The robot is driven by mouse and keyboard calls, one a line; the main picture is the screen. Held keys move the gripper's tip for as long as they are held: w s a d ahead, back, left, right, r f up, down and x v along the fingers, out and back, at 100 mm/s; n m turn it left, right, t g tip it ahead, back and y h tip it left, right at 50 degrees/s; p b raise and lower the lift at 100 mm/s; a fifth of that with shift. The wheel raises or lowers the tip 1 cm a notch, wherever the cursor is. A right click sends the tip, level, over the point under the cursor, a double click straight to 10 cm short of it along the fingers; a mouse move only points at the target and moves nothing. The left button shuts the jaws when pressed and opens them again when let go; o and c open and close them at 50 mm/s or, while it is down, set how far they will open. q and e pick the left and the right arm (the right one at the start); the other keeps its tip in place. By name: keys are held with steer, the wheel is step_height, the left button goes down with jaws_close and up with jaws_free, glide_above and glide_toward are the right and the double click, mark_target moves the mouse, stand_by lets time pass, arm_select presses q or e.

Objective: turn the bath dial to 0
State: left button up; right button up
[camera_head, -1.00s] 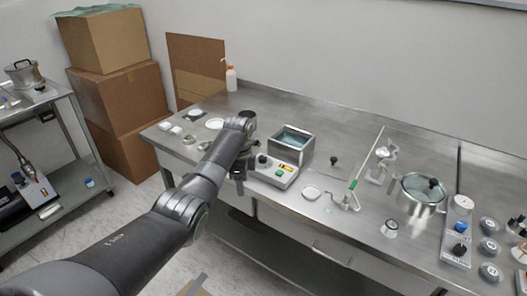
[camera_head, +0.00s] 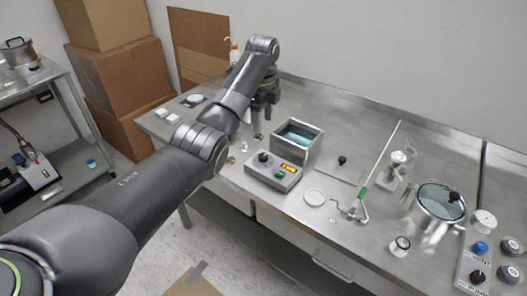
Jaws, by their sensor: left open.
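The water bath (camera_head: 298,141) is an open square metal tank with bluish water, standing on the steel bench. Its grey control box (camera_head: 272,174) sits in front of it, with a black dial (camera_head: 263,157), a green button and a small orange display. The dial's setting is too small to read. My left gripper (camera_head: 258,134) is open and points down just behind and left of the dial, apart from it as far as I can see. It holds nothing visible. My right gripper is not in view.
A lidded pot (camera_head: 437,206) and several dials are farther right. A wash bottle (camera_head: 234,54) stands behind my left arm. Cardboard boxes (camera_head: 121,97) are stacked at the left.

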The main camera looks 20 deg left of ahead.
arm_select(q)
glide_above(263, 155)
step_height(263, 155, down, 4)
step_height(263, 155, down, 8)
steer(key=shift+s+f+p, duration=0.1)
steer(key=shift+p, duration=0.3)
steer(key=shift+f, duration=0.6)
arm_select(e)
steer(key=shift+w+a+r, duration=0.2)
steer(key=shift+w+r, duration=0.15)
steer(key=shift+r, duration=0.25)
arm_select(q)
steer(key=c, duration=1)
